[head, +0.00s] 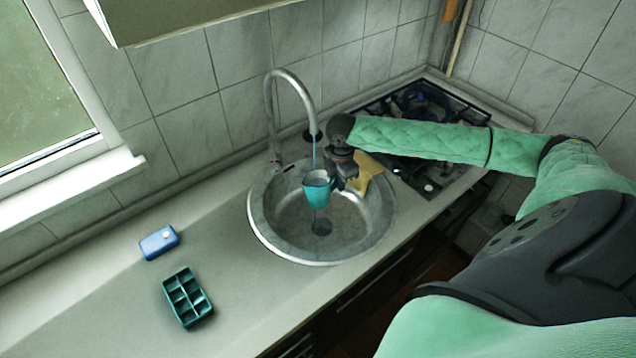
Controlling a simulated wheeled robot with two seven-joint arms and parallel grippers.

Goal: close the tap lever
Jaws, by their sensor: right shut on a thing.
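The grey curved tap (270,115) stands at the back left of the round sink (280,235). A thin blue stream of water (314,155) runs down from its spout. The lever is too small to make out clearly near the tap's base. My right gripper (333,182) is over the sink, shut on a teal cup (316,194). The cup is upright under the spout, and the stream meets its open top. My left gripper is not in view.
A yellow cloth (368,168) lies at the sink's right rim. A stove (456,120) with a dark pot is behind my right arm. A blue box (158,242) and a teal compartment tray (187,298) are on the left counter. The counter left of the sink is otherwise clear.

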